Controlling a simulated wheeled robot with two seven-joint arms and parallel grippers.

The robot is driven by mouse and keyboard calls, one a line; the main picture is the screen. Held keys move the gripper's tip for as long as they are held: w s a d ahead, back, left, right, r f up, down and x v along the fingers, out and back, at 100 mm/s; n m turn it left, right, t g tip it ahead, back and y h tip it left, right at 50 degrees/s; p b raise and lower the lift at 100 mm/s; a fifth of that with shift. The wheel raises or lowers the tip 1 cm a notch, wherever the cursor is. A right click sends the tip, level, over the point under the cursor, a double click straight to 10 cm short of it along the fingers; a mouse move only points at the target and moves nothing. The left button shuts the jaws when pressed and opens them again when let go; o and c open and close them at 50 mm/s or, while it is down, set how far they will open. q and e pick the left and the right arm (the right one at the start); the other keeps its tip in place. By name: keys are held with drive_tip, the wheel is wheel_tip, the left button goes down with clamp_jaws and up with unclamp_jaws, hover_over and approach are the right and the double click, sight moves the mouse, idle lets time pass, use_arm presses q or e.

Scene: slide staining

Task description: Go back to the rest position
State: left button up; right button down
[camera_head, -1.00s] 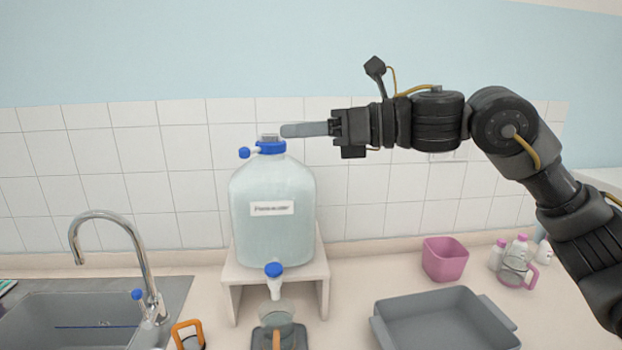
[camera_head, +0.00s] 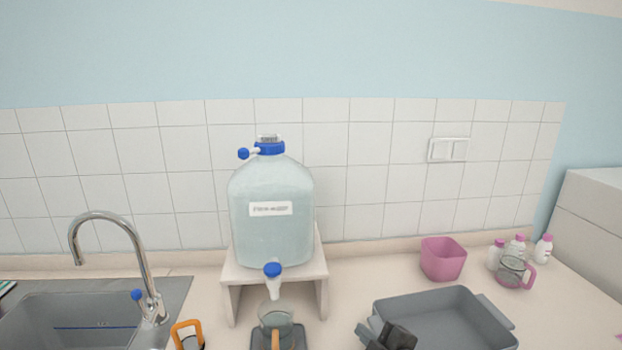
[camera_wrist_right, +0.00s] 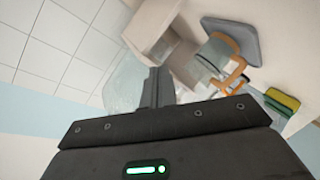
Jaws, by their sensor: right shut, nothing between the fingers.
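My right gripper (camera_head: 390,338) shows only in part at the bottom edge of the head view, in front of the grey tray (camera_head: 445,315). In the right wrist view its fingers (camera_wrist_right: 158,88) are together with nothing between them. The rest of my right arm is below the head view. My left gripper is in neither view.
A water jug (camera_head: 272,215) with blue caps stands on a white stand (camera_head: 232,275). A glass beaker (camera_head: 276,316) sits under its tap. A sink (camera_head: 75,320) is at left. A pink tub (camera_head: 443,258), several bottles (camera_head: 516,246) and a pink-handled jug (camera_head: 511,271) are at right.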

drive_tip(key=s+d+f+m+g+h, duration=0.2)
drive_tip(key=s+d+f+m+g, duration=0.15)
drive_tip(key=s+f, duration=0.5)
drive_tip(key=s+d+f+m+g+h, duration=0.25)
drive_tip(key=s+d+f+m, duration=0.25)
drive_tip(key=s, duration=0.7)
drive_tip(key=s+d+f+m+g+h, duration=0.1)
drive_tip(key=s+d+f+m+g, duration=0.4)
drive_tip(key=s, duration=0.5)
drive_tip(key=s+d+f+b+x, duration=0.1)
drive_tip(key=s+b+x, duration=0.2)
drive_tip(key=x, duration=1.3)
drive_tip(key=s+b+x, duration=0.3)
drive_tip(key=s+x, duration=0.1)
drive_tip(key=x, duration=1.2)
drive_tip(key=s+d+f+g+b, duration=0.1)
drive_tip(key=s+d+f+b, duration=0.2)
drive_tip(key=s+f, duration=1.3)
wheel_tip(320, 180, down, 5)
drive_tip(key=shift+s+r+b, duration=0.1)
drive_tip(key=shift+s+b, duration=0.3)
drive_tip(key=shift+b, duration=0.1)
